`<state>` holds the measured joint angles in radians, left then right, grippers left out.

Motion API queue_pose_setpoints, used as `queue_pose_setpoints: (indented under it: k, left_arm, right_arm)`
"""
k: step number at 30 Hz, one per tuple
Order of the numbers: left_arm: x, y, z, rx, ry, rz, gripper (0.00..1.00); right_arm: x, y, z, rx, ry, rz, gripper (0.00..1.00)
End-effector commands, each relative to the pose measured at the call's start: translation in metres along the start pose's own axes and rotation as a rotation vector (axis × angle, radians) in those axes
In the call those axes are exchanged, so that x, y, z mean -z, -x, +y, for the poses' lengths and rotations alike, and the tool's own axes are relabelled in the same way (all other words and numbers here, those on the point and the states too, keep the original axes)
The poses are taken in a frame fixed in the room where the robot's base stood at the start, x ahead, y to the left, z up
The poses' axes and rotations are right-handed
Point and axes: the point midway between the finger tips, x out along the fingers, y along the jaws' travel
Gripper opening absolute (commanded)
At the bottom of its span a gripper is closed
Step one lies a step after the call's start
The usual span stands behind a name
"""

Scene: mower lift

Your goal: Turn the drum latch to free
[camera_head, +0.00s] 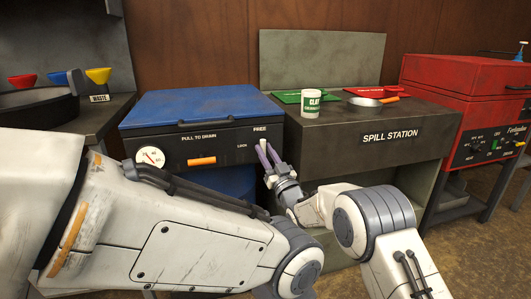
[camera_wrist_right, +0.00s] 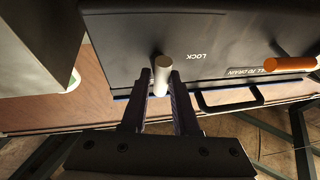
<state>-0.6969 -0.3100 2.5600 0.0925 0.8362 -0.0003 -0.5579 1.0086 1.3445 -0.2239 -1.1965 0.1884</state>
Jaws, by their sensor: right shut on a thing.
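The drum latch shows as a short pale peg on the dark front panel of the blue-lidded drum unit (camera_head: 198,105), near the words FREE and LOCK. In the right wrist view the latch (camera_wrist_right: 163,75) stands between my two fingers, beside the printed LOCK. My right gripper (camera_head: 265,150) reaches up to the panel's right end and is shut on the latch; it also shows in the right wrist view (camera_wrist_right: 161,85). Which word the latch points to cannot be told. My left arm crosses the front of the head view; its gripper is out of view.
An orange drain handle (camera_head: 202,161) and a round gauge (camera_head: 150,157) are on the same panel. The grey spill station (camera_head: 390,137) stands close on the right, holding a white cup (camera_head: 311,103) and a pan (camera_head: 372,102). A red machine (camera_head: 470,90) is farther right.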

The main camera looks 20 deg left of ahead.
Motion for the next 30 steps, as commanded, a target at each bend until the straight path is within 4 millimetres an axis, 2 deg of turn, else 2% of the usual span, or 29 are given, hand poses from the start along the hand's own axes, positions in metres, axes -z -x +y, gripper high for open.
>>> queue_pose_setpoints:
  k: [2, 3, 4, 5, 17, 23, 30]
  left_arm:
    - [0.0, 0.0, 0.0, 0.0, 0.0, 0.0, 0.5]
    - [0.0, 0.0, 0.0, 0.0, 0.0, 0.0, 0.5]
    - [0.0, 0.0, 0.0, 0.0, 0.0, 0.0, 0.5]
    - [0.0, 0.0, 0.0, 0.0, 0.0, 0.0, 0.5]
    - [0.0, 0.002, 0.0, 0.0, 0.0, 0.0, 0.5]
    - [0.0, 0.008, 0.001, 0.0, 0.0, 0.0, 0.5]
    - [0.001, 0.016, 0.001, 0.0, 0.0, 0.0, 0.5]
  right_arm:
    - [-0.002, 0.001, -0.001, 0.001, -0.002, -0.005, 0.0]
    - [-0.002, 0.001, -0.001, 0.001, -0.002, -0.005, 0.44]
    - [-0.002, 0.001, -0.001, 0.001, -0.002, -0.005, 0.55]
    - [-0.002, 0.001, -0.001, 0.001, -0.002, -0.004, 0.58]
    - [-0.001, 0.005, 0.0, 0.0, 0.0, -0.003, 0.58]
    - [0.001, 0.031, 0.0, 0.0, -0.001, -0.006, 0.58]
    - [0.0, 0.076, 0.0, -0.001, 0.0, -0.006, 0.58]
